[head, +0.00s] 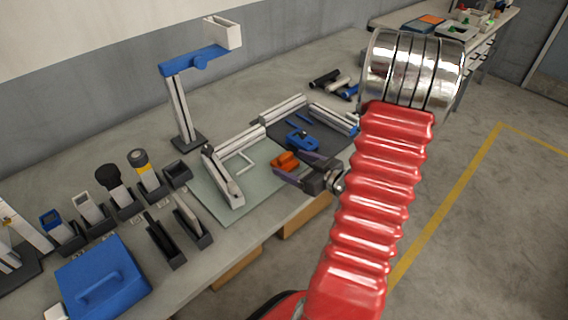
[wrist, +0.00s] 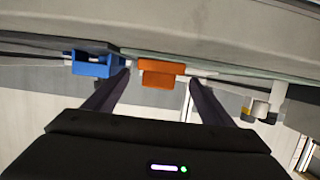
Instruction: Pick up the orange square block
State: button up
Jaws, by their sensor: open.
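The orange block (head: 285,160) sits near the front of the bench, by the edge between a pale mat and a dark mat. My gripper (head: 289,164) reaches in from the right with its fingers apart, and the block lies near the fingertips. In the wrist view the orange block (wrist: 161,73) shows between the two dark fingers of my gripper (wrist: 159,79), with a gap on each side. It appears just beyond or level with the tips; the exact depth is unclear. The gripper is open and holds nothing.
A blue part (head: 301,140) lies just behind the orange block; in the wrist view a blue part (wrist: 92,65) is beside the left finger. Silver rails (head: 284,109) border the dark mat (head: 270,134). A silver arm (head: 224,178) stands on the pale mat (head: 206,190).

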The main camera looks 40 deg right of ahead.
aim_at(288, 160)
jog(key=x, duration=0.4)
jog(key=shift+w+d, duration=0.1)
dwell(0.4)
jog(key=shift+r, duration=0.1)
jog(key=c, duration=1.3)
jog(key=shift+r, duration=0.15)
jog(key=shift+c, duration=0.2)
jog(key=shift+r, duration=4.85)
